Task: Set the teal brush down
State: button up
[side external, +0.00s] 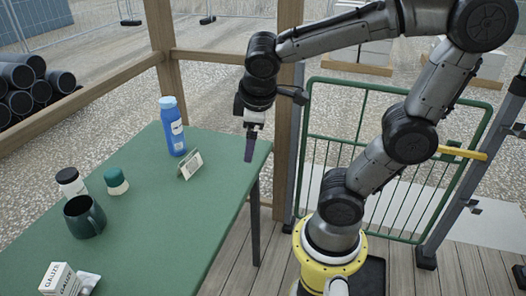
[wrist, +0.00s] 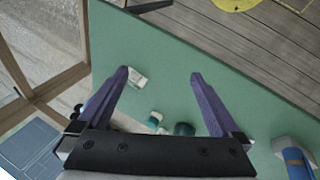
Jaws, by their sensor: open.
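A small brush (side external: 117,182) with a teal rounded top and cream lower part stands on the green table (side external: 150,240), between a white jar and a card. In the wrist view a small teal and white thing (wrist: 155,117), seen between my fingers, seems to be the same brush. My gripper (side external: 249,158) is above the table's right end, well to the right of the brush. Its two purple fingers (wrist: 159,76) are spread apart with nothing held between them.
A dark teal mug (side external: 84,216), a black-lidded white jar (side external: 70,182), a blue bottle (side external: 172,127), a small standing card (side external: 190,165) and a gauze box (side external: 60,280) occupy the table. Its right front is bare. A wooden post (side external: 165,65) rises behind.

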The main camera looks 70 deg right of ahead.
jog(key=s+a+m+t+y, duration=0.2)
jog(key=s+a+m+y, duration=0.1)
jog(key=a, duration=0.3)
jog(key=shift+s+r+t+y, duration=0.3)
jog(key=shift+s+r+t, duration=0.1)
jog(key=shift+s, duration=0.5)
